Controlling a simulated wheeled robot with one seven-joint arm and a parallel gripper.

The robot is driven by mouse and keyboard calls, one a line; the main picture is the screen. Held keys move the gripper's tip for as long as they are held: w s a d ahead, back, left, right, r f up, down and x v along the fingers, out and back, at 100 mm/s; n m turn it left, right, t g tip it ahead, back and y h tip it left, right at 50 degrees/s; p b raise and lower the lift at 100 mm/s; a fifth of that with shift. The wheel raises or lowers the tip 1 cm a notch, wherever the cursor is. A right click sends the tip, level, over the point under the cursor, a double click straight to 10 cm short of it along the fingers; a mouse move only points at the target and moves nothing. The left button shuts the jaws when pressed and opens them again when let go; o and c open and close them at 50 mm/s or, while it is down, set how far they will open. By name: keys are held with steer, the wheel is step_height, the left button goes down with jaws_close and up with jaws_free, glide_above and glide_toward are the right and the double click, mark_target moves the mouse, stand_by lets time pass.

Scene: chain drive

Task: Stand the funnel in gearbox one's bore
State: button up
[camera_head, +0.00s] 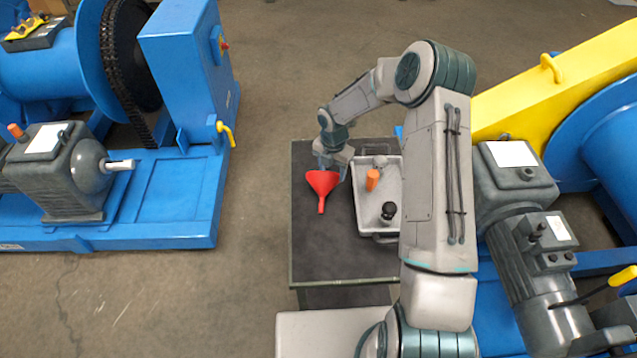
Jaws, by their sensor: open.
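The red funnel (322,182) is at the left side of the dark table, its wide mouth toward the back and its spout toward the front. My gripper (335,166) is open at the funnel's wide end. I cannot tell whether the fingers touch the rim. No marking tells me which is gearbox one. No open bore is clearly visible.
A grey tray (364,216) on the table (318,258) holds an orange piece (373,179) and a black-topped item (388,212). Blue machine frames stand on both sides, with a yellow guard (565,80) at right. Open floor separates the left machine from the table.

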mark_target(322, 194)
steer(key=shift+w+a+f+p, duration=0.1)
steer(key=shift+f+p, duration=0.15)
steer(key=shift+f, duration=1.05)
steer(key=shift+w+a+f+p, duration=0.1)
steer(key=shift+f+p, duration=0.15)
steer(key=shift+f, duration=1)
steer(key=c, duration=1.1)
